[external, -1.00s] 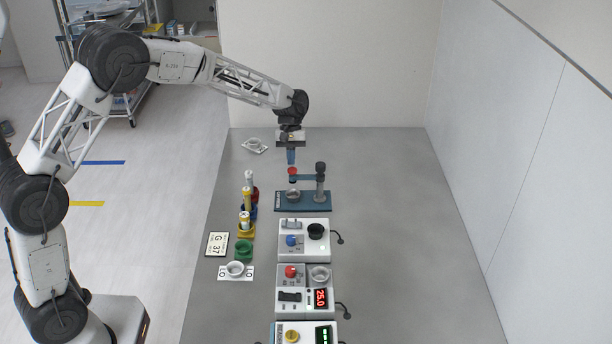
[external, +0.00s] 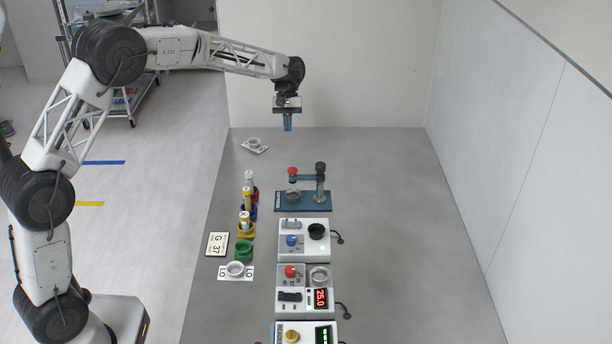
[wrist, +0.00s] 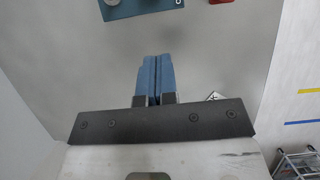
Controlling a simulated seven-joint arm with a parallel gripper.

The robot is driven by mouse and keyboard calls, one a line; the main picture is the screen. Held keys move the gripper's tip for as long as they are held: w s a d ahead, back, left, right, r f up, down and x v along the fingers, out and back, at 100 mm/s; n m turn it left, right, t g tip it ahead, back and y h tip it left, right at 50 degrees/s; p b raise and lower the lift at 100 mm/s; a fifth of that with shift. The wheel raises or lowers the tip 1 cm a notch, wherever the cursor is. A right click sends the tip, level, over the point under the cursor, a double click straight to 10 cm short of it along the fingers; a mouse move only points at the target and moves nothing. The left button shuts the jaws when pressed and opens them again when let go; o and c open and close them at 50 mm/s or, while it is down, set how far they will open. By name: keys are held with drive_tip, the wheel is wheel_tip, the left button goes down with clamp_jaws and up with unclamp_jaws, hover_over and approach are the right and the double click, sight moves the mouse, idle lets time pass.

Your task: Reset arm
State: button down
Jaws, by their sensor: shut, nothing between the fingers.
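My gripper (external: 288,124) has blue fingers and hangs pointing down near the far edge of the table, in the air, beyond the teal press stand. In the wrist view the two blue fingers (wrist: 155,78) lie side by side, shut with nothing between them. My arm reaches across from the left, raised over the table.
The teal press stand (external: 303,202) with a red knob is nearest. White device boxes (external: 304,254) run toward the front. Coloured holders with cylinders (external: 247,213) stand to the left. The table's right side is clear.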

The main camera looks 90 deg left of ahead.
drive_tip(key=shift+a+r, duration=0.15)
drive_tip(key=shift+r, duration=0.2)
idle(0.4)
drive_tip(key=s+d+r+m+y, duration=0.1)
drive_tip(key=d+r+m, duration=0.25)
drive_tip(key=d, duration=0.95)
drive_tip(key=s+d+r+m+y, duration=0.15)
drive_tip(key=d+r, duration=0.35)
drive_tip(key=d, duration=0.8)
drive_tip(key=s+d+r+m+y, duration=0.1)
drive_tip(key=d+r+m, duration=0.25)
drive_tip(key=d, duration=0.95)
drive_tip(key=s+d+r+m+t, duration=0.1)
drive_tip(key=s+d+m, duration=0.1)
drive_tip(key=s+d, duration=0.45)
drive_tip(key=s+d+m, duration=0.3)
drive_tip(key=s+d, duration=0.1)
drive_tip(key=d, duration=0.5)
drive_tip(key=s+d+f+m, duration=0.2)
drive_tip(key=s+d, duration=0.3)
drive_tip(key=s, duration=0.3)
drive_tip(key=s+d+f+m+t+y, duration=0.1)
drive_tip(key=s+d+f+m, duration=0.2)
drive_tip(key=s+d, duration=0.2)
drive_tip(key=s, duration=0.3)
drive_tip(key=shift+t, duration=0.3)
drive_tip(key=c, duration=1.8)
unclamp_jaws()
drive_tip(key=shift+d+f, duration=0.1)
